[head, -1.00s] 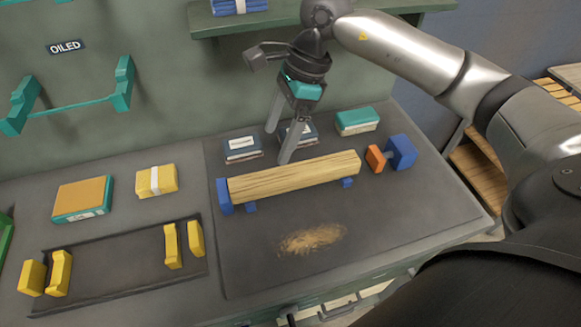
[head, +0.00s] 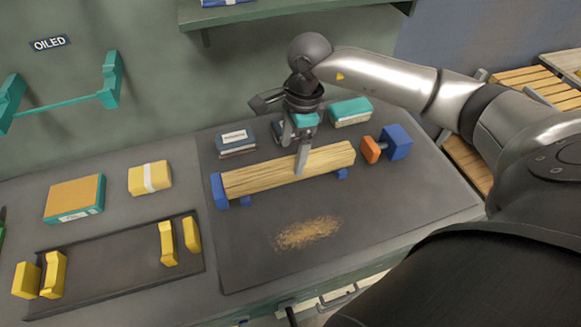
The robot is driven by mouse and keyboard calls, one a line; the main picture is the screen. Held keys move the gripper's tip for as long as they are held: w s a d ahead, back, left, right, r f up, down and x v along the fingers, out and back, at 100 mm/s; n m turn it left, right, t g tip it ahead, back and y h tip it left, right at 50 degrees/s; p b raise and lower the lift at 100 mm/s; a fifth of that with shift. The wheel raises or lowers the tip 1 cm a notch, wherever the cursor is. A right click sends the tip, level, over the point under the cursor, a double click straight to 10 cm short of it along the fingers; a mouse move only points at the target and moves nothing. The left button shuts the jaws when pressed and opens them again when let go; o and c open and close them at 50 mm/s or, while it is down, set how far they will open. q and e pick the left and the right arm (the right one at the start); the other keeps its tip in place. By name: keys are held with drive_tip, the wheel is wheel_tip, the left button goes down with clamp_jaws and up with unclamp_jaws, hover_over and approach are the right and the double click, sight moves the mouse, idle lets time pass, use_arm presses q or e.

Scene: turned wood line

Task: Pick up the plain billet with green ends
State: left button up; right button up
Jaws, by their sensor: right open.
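A plain wooden billet (head: 252,180) lies across blue supports (head: 219,191) on the dark mat; I cannot make out green on its ends. My right gripper (head: 294,156) is open and reaches down over the billet, right of its middle. One finger shows in front of the billet's near side. The other finger is at the far side, its tip hidden by the billet. I cannot tell whether either finger touches the wood. My left gripper is not in view.
A blue clamp block (head: 397,142) and an orange pad (head: 370,149) stand just right of the billet. Boxes (head: 236,141) and a teal box (head: 350,111) sit behind it. A tray with yellow holders (head: 54,275) lies left. Sawdust (head: 307,232) marks the clear mat in front.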

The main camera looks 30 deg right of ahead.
sight(290, 162)
drive_tip(key=f, duration=0.5)
drive_tip(key=shift+a, duration=0.25)
drive_tip(key=shift+r, duration=0.1)
drive_tip(key=shift+c, duration=0.3)
clamp_jaws()
drive_tip(key=shift+w+r, duration=0.1)
